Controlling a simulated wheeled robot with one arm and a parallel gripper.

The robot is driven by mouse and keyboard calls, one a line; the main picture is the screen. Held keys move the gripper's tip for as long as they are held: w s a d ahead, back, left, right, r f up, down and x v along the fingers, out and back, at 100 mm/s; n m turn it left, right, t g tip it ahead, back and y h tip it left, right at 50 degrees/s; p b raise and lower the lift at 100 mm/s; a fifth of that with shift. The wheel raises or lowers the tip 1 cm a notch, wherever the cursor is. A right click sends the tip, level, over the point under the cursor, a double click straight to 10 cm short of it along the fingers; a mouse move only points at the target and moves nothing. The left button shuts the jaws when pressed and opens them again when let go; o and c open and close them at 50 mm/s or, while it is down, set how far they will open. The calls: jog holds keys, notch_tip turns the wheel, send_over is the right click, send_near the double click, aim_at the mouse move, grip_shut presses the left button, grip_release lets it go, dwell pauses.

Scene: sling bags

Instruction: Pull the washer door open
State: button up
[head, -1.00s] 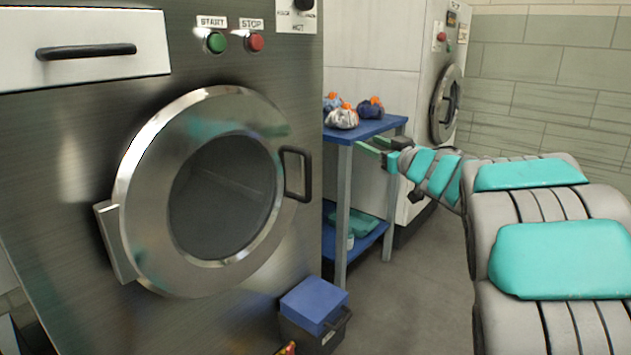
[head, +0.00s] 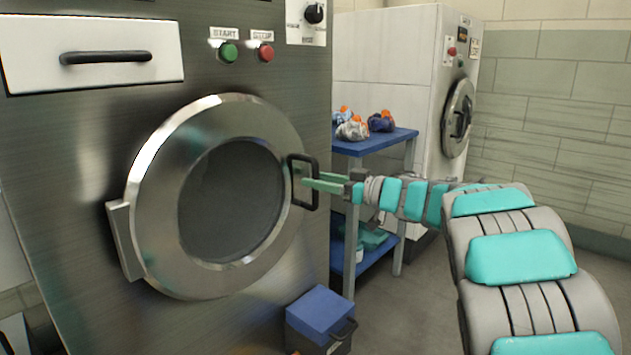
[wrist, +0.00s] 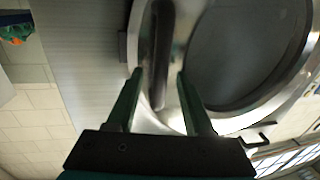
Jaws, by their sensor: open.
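The washer door (head: 150,215) is a round steel ring with a dark window, closed flush against the steel washer front, with its hinge on the left. Its black loop handle (head: 313,182) stands on the right side of the ring. My gripper (head: 305,182) is at the handle, its green fingers pointing left at it. In the wrist view the open fingers (wrist: 158,78) lie on either side of the handle bar (wrist: 159,50), with gaps showing. Whether either finger touches the bar cannot be told.
A blue table (head: 380,140) with several tied bags stands behind my arm. A blue-lidded box (head: 320,308) sits on the floor below the door's right side. A second, white washer (head: 400,60) is at the back right.

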jog(key=shift+w+a, duration=0.25)
jog(key=shift+a, duration=0.25)
grip_shut()
dwell(1.2)
